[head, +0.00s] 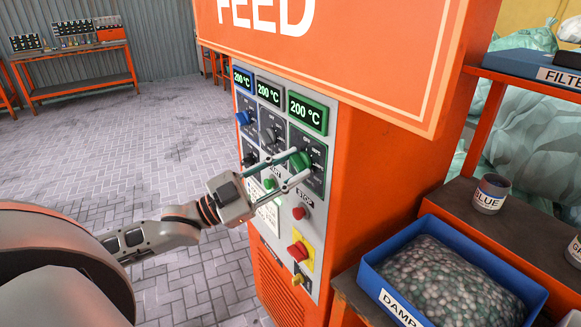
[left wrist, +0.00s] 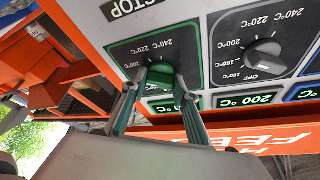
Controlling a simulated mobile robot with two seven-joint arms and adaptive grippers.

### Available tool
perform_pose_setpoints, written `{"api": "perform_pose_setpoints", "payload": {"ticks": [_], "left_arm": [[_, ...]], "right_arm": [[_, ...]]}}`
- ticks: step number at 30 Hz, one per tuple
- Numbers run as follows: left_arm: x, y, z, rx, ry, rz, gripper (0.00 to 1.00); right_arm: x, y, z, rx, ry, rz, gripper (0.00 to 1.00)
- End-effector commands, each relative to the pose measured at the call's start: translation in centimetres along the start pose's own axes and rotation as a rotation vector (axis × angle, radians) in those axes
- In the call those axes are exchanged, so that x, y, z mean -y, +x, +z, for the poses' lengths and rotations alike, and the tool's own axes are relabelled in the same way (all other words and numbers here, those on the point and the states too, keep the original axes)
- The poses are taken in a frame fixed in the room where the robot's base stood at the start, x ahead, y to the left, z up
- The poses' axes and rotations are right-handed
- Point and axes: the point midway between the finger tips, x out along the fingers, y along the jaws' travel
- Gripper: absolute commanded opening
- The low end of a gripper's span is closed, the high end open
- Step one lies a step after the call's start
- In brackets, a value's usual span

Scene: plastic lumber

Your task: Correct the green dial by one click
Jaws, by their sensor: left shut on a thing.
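The green dial (head: 300,160) sits on the control panel of the orange machine, below the display (head: 307,113) reading 200 °C. In the left wrist view the green dial (left wrist: 161,75) shows with temperature marks around it. My left gripper (head: 297,168) has its fingers on either side of the dial and is shut on it. The fingers also show in the left wrist view (left wrist: 157,98). The dial's exact pointer position is partly hidden by the fingers. My right gripper is not in view.
A grey dial (head: 268,134) and a blue dial (head: 243,118) are left of the green one. A blue bin (head: 375,262) of pellets and a grey cup (head: 490,194) stand at right.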

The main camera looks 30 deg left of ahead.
Motion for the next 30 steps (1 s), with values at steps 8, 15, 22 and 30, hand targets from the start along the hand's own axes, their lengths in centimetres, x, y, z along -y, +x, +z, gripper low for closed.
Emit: {"api": "perform_pose_setpoints", "payload": {"ticks": [8, 15, 22, 30], "left_arm": [[0.1, 0.0, -0.1, 0.0, 0.054, 0.024, 0.07], [0.2, 0.1, -0.2, 0.0, 0.199, 0.084, 0.07], [0.3, 0.1, -0.3, 0.0, 0.369, 0.155, 0.07], [0.4, 0.1, -0.3, -0.001, 0.533, 0.224, 0.07]], "right_arm": [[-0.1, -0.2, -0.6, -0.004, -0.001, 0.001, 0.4], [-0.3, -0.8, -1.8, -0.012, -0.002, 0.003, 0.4], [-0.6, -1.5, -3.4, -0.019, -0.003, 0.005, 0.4], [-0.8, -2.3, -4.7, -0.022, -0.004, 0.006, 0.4]]}}
